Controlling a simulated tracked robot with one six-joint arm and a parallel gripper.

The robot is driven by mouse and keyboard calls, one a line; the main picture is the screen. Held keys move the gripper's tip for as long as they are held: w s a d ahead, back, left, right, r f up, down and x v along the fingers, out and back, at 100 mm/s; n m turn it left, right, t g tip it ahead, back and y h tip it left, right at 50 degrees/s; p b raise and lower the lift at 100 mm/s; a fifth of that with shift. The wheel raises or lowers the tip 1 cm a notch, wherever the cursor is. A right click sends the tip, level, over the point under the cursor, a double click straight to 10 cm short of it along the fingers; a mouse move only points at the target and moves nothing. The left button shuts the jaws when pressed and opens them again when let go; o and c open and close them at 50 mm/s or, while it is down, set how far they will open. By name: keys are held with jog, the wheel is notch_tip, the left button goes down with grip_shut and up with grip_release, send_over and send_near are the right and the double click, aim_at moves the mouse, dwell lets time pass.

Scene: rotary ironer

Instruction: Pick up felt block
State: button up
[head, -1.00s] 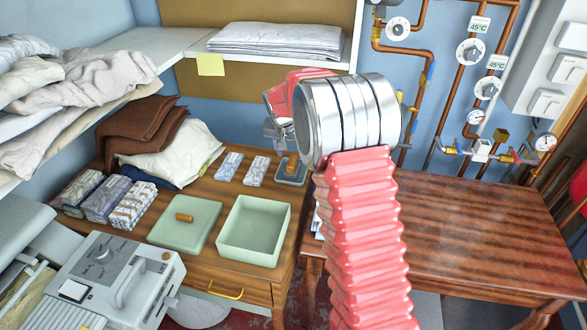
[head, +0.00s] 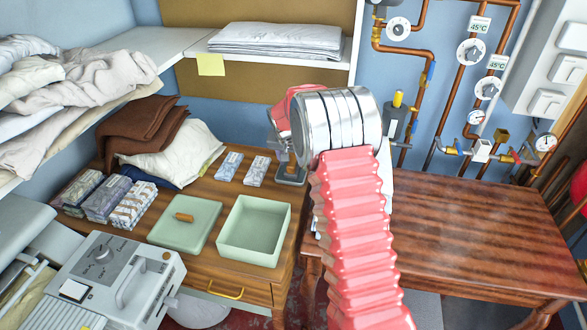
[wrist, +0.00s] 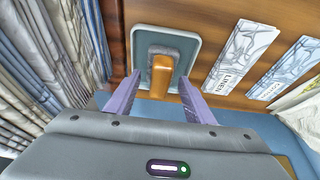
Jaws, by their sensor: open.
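The felt block (wrist: 161,70) is a grey pad with an upright wooden handle, seen in the wrist view on a dark grey-green tray (wrist: 138,34). In the head view the tray (head: 291,181) shows at the right rear of the wooden table, and my gripper hides most of the block. My gripper (wrist: 160,77) is open, its two purple fingers on either side of the handle in the picture. I cannot tell how much height is left between the fingertips and the block. In the head view my gripper (head: 282,150) is just above the tray.
Printed packets (head: 228,167) lie left of the tray. A green open box (head: 253,252) and its lid (head: 184,224) are in front. Brown cloth and a white pillow (head: 175,161) lie at the back left. The right table (head: 480,235) is mostly clear.

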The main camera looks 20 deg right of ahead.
aim_at(293, 161)
jog(key=shift+x, duration=0.95)
jog(key=c, duration=0.8)
jog(key=shift+r, duration=0.15)
notch_tip(293, 161, up, 10)
jog(key=shift+f, duration=0.1)
